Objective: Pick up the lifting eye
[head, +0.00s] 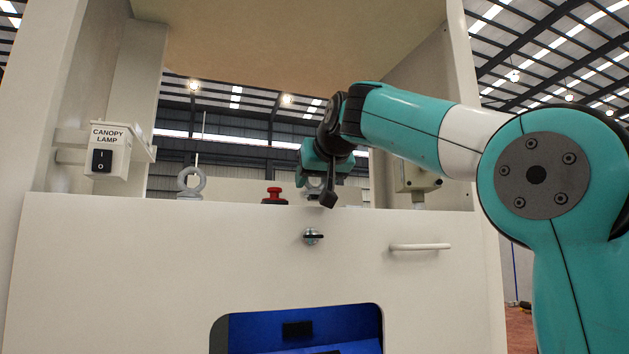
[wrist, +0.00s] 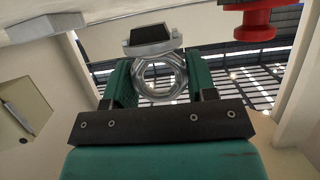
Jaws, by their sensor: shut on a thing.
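A grey metal lifting eye (wrist: 160,76) sits between the two teal fingers of my gripper (wrist: 160,80) in the wrist view, with its ring facing the camera. The gripper is shut on it. In the head view my gripper (head: 318,172) is above the top edge of the white cabinet front, right of the red button, and mostly hides the held eye. I cannot tell whether the held eye still touches the cabinet.
The red button (head: 274,195) stands close to the left of my gripper and shows in the wrist view (wrist: 255,22). A canopy lamp switch box (head: 108,150) is on the left post. A grey box (head: 417,178) is at right.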

